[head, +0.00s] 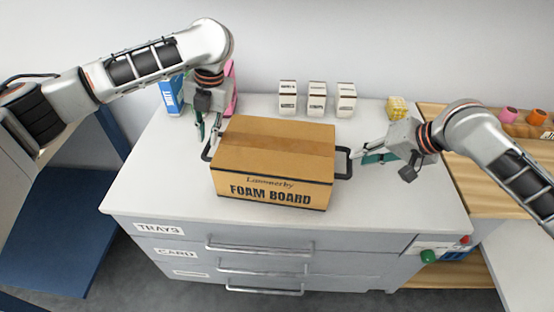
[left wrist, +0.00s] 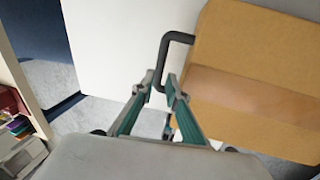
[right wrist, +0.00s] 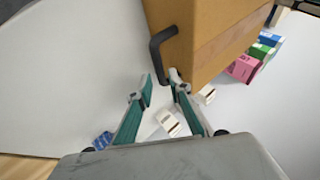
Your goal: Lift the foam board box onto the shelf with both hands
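The foam board box (head: 275,160) is a brown closed carton lying flat on a white cabinet top, with a black handle on each end. My left gripper (head: 207,138) is at the left handle (head: 208,148). In the left wrist view its fingertips (left wrist: 160,85) stand apart with the handle bar between them. My right gripper (head: 358,158) is at the right handle (head: 343,162). In the right wrist view its fingertips (right wrist: 161,80) are also apart, with the handle bar between them. Whether the fingers touch the bars is unclear. I cannot tell which surface is the shelf.
The white cabinet top (head: 150,190) is clear around the box. Several small white cartons (head: 317,99) stand behind it, with blue and pink boxes (head: 171,95) at the back left and a yellow item (head: 397,108) at right. A wooden unit (head: 470,188) adjoins on the right.

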